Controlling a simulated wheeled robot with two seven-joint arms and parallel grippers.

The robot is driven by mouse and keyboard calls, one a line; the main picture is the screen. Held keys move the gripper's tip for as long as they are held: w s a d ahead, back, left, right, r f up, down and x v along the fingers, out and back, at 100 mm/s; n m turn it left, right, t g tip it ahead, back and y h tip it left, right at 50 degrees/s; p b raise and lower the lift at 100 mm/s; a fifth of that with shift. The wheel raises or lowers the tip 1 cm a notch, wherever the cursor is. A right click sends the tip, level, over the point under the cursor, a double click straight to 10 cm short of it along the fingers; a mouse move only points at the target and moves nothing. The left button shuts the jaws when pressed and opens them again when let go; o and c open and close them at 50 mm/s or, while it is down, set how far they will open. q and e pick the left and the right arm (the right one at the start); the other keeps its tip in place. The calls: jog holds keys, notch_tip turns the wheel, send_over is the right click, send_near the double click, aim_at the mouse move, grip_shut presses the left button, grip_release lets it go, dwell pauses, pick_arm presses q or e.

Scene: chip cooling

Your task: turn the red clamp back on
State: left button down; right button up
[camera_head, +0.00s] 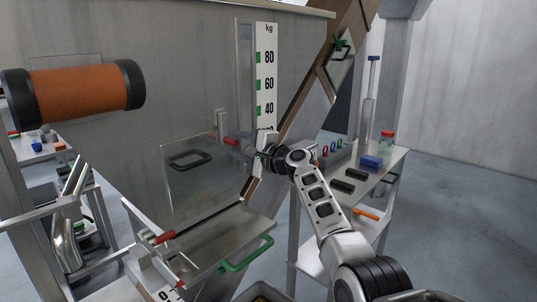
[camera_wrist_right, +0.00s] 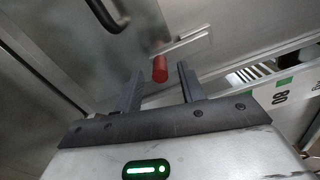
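A red clamp handle (camera_head: 231,141) sits on a pale metal lever by the upright panel, just left of my right gripper (camera_head: 248,147). In the right wrist view the red clamp handle (camera_wrist_right: 159,69) lies ahead, in line with the gap between the fingers of my right gripper (camera_wrist_right: 161,77). The fingers stand apart on either side of the line to its red end. I cannot tell whether either finger touches it. A second red handle (camera_head: 164,237) is lower left, on the metal frame. My left gripper is not in view.
A clear panel with a black handle (camera_head: 190,159) stands left of my right gripper. A green handle (camera_head: 247,254) is below. A weight scale (camera_head: 266,75) is behind. A side table (camera_head: 372,186) with small items stands right. An orange roller (camera_head: 75,93) is upper left.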

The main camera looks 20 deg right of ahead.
jog(key=v, duration=1.5)
jog(key=shift+a+f, duration=0.15)
jog(key=s+a+f+n+g+h, duration=0.15)
jog(key=s+f, duration=0.25)
jog(key=f, duration=0.5)
jog(key=s+f+n+g+h, duration=0.1)
jog(key=s+f+n+h, duration=0.15)
jog(key=s+f, duration=0.4)
jog(key=s+a+f+n+g+h, duration=0.1)
jog(key=s+f+n, duration=0.2)
jog(key=f, duration=0.7)
jog(key=s+a+f+n, duration=0.2)
jog(key=s+f+n, duration=0.2)
jog(key=s, duration=0.6)
jog(key=s+a+f+n+g+h, duration=0.1)
jog(key=s+f+n, duration=0.4)
jog(key=s, duration=0.5)
jog(key=shift+a+f+n+h, duration=0.3)
jog(key=shift+a+f, duration=0.1)
jog(key=shift+f, duration=0.05)
jog(key=shift+g, duration=0.25)
